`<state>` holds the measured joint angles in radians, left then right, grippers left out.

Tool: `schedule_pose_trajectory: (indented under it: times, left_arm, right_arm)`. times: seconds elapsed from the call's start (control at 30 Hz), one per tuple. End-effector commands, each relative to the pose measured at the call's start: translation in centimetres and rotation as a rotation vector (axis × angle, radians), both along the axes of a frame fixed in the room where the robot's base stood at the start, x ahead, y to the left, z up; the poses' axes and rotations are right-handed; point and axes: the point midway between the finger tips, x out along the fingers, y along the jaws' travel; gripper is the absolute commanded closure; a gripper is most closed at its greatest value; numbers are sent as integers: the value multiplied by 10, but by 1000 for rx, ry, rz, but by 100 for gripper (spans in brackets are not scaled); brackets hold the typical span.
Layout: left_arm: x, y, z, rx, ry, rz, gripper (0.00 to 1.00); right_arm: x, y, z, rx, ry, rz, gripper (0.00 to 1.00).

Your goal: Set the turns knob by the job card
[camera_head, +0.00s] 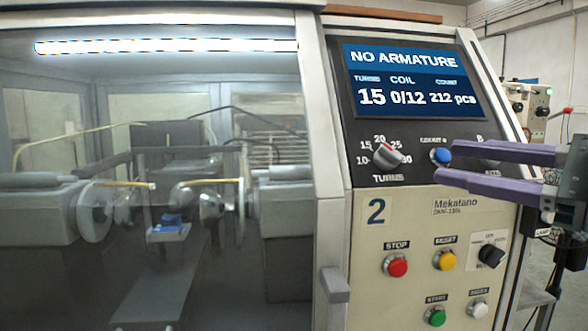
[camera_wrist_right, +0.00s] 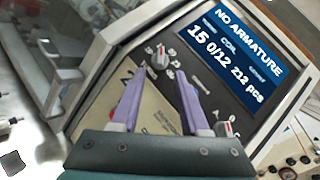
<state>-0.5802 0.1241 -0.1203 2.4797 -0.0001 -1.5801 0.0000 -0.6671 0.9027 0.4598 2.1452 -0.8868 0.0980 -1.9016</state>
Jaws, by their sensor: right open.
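The turns knob (camera_head: 386,155) is a grey dial with a red mark on the machine's dark panel, ringed by numbers from 10 to 30. Its pointer seems to lean to the upper left, near 15. The display (camera_head: 414,80) above reads NO ARMATURE, turns 15, coil 0/12, count 212 pcs. My right gripper (camera_head: 445,162) is open and empty, to the right of the knob and apart from it. In the right wrist view the knob (camera_wrist_right: 160,57) shows just beyond and between the purple fingertips (camera_wrist_right: 157,78). No job card can be made out. My left gripper is out of view.
A blue button (camera_head: 441,156) is close to the right fingertips. Below are the red stop button (camera_head: 397,265), yellow reset button (camera_head: 444,260), a black selector (camera_head: 491,256), and green start button (camera_head: 435,316). The clear guard window (camera_head: 80,270) fills the left.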

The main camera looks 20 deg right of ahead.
Motion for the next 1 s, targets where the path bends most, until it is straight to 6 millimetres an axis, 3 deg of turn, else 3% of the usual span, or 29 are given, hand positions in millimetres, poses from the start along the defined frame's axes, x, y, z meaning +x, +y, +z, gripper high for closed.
schedule_pose_trajectory:
  times: [0.2, 0.43, 0.53, 1.0]
  left_arm:
    - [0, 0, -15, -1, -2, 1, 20]
    - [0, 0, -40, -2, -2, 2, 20]
    - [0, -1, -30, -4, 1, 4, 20]
    - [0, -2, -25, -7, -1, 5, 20]
  right_arm:
    - [34, 10, -2, -5, -3, 2, 55]
    - [60, 16, -3, -3, -2, -5, 55]
    - [66, 17, 3, 9, -2, -10, 55]
    - [82, 24, 0, 7, 2, -5, 55]
